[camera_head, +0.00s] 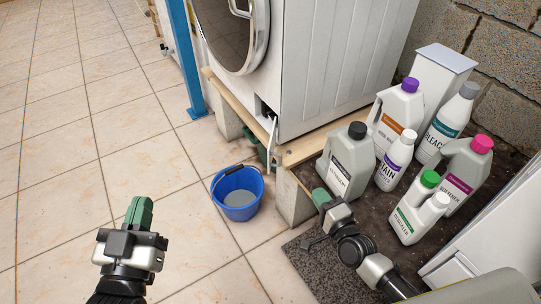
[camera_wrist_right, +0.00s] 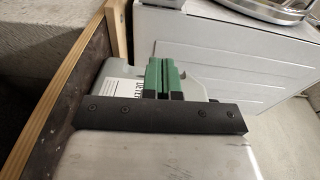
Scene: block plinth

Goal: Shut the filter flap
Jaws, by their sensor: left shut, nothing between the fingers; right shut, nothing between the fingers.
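The white washing machine (camera_head: 330,60) stands on a wooden board over blocks. At the lower corner of its front, the filter flap (camera_head: 272,140) hangs open below a dark opening (camera_head: 264,110). My right gripper (camera_head: 320,197) is shut and empty, beside the grey black-capped bottle, to the right of and nearer than the flap. Its green fingers (camera_wrist_right: 163,76) are together in the right wrist view, with the machine's side panel (camera_wrist_right: 205,50) beyond; the flap cannot be made out there. My left gripper (camera_head: 139,211) is shut and empty over the tiles, well left of the flap.
A blue bucket (camera_head: 239,208) stands on the floor below the flap. The grey black-capped bottle (camera_head: 346,160) stands close to my right gripper, with several other bottles behind it. A concrete block (camera_head: 294,198) supports the board's near corner. A blue post (camera_head: 183,50) stands left; tiles there are clear.

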